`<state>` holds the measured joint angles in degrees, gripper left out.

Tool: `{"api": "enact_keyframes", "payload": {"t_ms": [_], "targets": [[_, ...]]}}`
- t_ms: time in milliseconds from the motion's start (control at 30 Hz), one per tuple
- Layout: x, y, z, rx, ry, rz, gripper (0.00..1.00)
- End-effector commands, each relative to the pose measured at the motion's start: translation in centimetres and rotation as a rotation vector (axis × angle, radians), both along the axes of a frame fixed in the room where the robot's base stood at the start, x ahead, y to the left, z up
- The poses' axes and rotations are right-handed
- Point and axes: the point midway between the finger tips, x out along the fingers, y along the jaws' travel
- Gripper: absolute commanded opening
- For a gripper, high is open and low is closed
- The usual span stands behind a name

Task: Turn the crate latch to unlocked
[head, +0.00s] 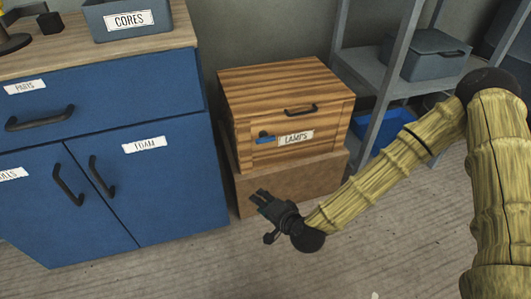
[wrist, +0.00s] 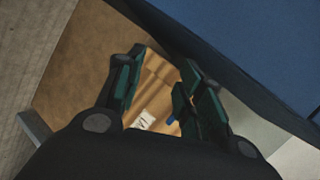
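The wooden crate (head: 285,88) with a LAMPS label (head: 296,138) sits on a brown box between the blue cabinet and the grey shelving. Its blue latch (head: 264,137) is on the front face, left of the label, and looks roughly horizontal with a slight tilt. My gripper (head: 262,198) is in front of and below the crate front, apart from the latch. In the wrist view my gripper (wrist: 158,85) is open and empty, with the fingers spread. Between and beyond the fingers show the label (wrist: 145,121) and a bit of the blue latch (wrist: 171,120); the fingers hide part of the crate.
The blue cabinet (head: 178,183) stands close to the crate's left. The brown box (head: 315,170) supports the crate. Grey shelving (head: 365,72) with a lidded bin (head: 425,57) and a blue tray (head: 385,127) stands to the right. The floor in front is clear.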

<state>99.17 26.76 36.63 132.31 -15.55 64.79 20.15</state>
Motion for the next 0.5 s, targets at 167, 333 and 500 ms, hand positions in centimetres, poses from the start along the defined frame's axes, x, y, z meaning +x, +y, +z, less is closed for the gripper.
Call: {"api": "enact_keyframes", "payload": {"t_ms": [167,333,500], "targets": [[4.3,-0.1,-0.3,0.122,-0.091,-0.098,0.38],[8.0,-1.0,1.0,0.238,-0.180,-0.188,0.38],[11.0,-2.3,2.6,0.340,-0.259,-0.265,0.38]]}}
